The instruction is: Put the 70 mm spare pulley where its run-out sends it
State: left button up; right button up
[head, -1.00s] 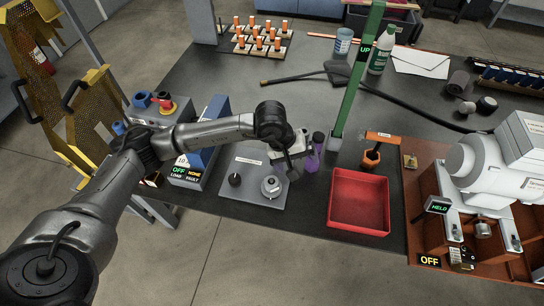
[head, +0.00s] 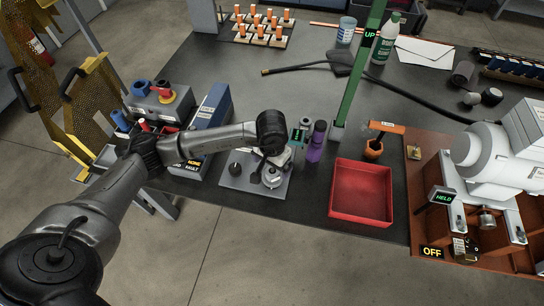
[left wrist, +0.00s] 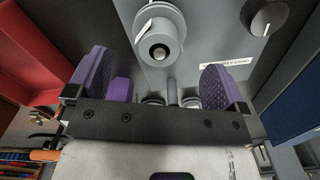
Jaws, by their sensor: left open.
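A silver flanged wheel, which looks like a pulley (head: 272,179), sits on a grey plate (head: 240,184) at the bench's near edge. Its size cannot be read. In the left wrist view the pulley (left wrist: 160,42) lies just beyond the fingertips, not between them. My left gripper (head: 272,163) hangs over the far part of the plate, mostly hidden by its own wrist. In the wrist view its two purple-padded fingers (left wrist: 158,90) are wide apart and empty, with a grey post behind the gap. A small green readout (head: 298,136) stands just behind the gripper; its text is unreadable. My right gripper is out of view.
A black knob (head: 235,169) stands left of the pulley. A purple cylinder (head: 315,147) stands close right of the gripper. An empty red tray (head: 361,214) lies further right, beside the machine marked HELD and OFF (head: 440,200). A blue box (head: 213,106) stands left.

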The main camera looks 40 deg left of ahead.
aim_at(272, 170)
pick_arm(q)
notch_tip(272, 170, down, 7)
jog(key=shift+r+b, duration=0.15)
jog(key=shift+b, duration=0.65)
jog(key=shift+c, duration=0.5)
jog(key=c, duration=1.1)
jog(key=shift+r, duration=0.2)
jog(key=shift+r+p, duration=0.6)
jog(key=shift+r, duration=0.2)
jog(key=shift+r+p, duration=0.95)
jog(key=shift+r, duration=0.65)
jog(key=shift+r+p, duration=0.65)
jog(key=shift+r, duration=0.55)
